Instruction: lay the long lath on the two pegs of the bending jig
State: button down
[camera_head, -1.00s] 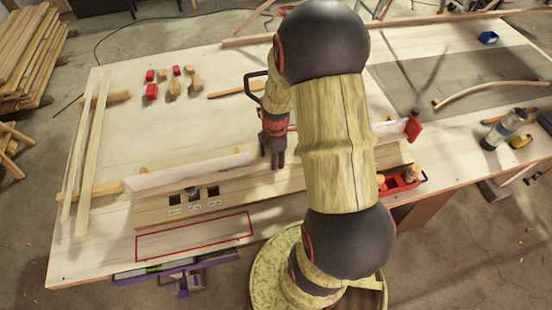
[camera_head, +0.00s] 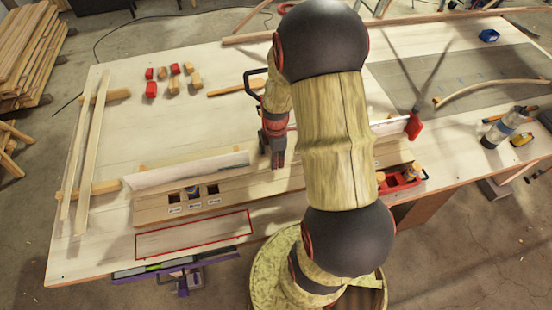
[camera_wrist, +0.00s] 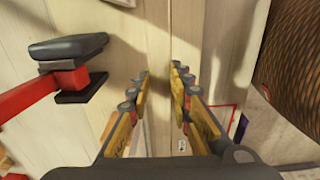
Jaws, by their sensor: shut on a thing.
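My gripper (camera_head: 277,157) is shut on a long pale lath (camera_head: 190,170) over the front middle of the table. The lath's left part shows left of my gripper, and a pale stretch shows right of my arm (camera_head: 390,127); my arm hides the part between. A long wooden base with square openings (camera_head: 150,211) lies below the lath. I cannot clearly make out the two pegs.
Two narrow laths (camera_head: 97,150) lie across wooden blocks at the left. Several red and wooden blocks (camera_head: 151,90) lie at the back. A red tray (camera_head: 405,181) and a bottle (camera_head: 503,128) stand at the right. A red-outlined area (camera_head: 195,235) at the front is bare.

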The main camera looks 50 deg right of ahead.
jog(key=c, duration=1.6)
grip_release()
jog(key=shift+o, duration=0.5)
jog(key=shift+o, duration=0.6)
jog(key=shift+r, duration=0.1)
jog(key=shift+r+p, duration=2.1)
jog(key=shift+r, duration=0.8)
notch_tip(320, 180, up, 7)
jog(key=p, duration=0.4)
jog(key=shift+p, duration=0.35)
